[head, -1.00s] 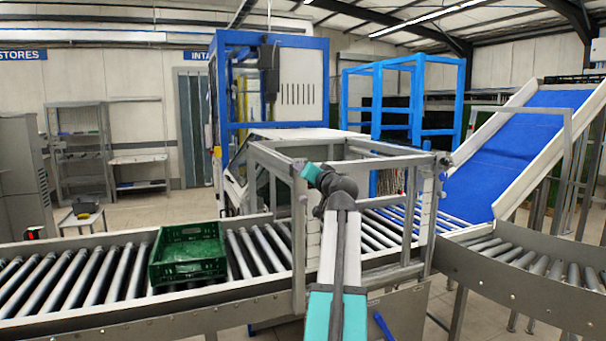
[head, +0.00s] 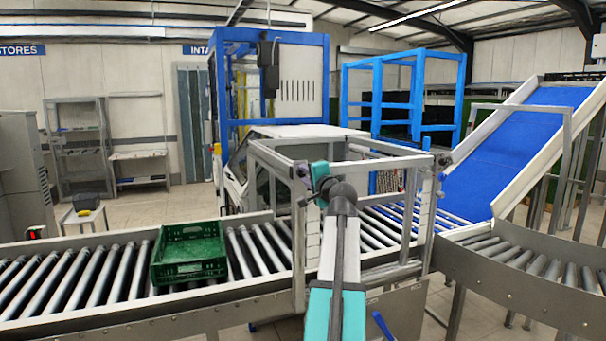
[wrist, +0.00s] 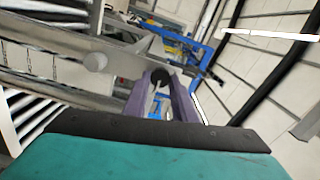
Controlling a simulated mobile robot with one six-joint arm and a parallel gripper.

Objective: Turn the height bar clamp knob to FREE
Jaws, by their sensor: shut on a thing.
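The clamp knob (wrist: 158,74) shows in the wrist view as a dark round piece with a pale line on it. It sits between the two purple-grey fingers of my gripper (wrist: 160,84), which is shut on it. Any FREE marking is not legible. In the head view my teal wrist is at the near left corner post of the grey frame (head: 299,240) over the conveyor.
A green crate (head: 188,256) stands on the roller conveyor (head: 70,284) left of the frame. A blue belt incline (head: 510,150) rises at the right.

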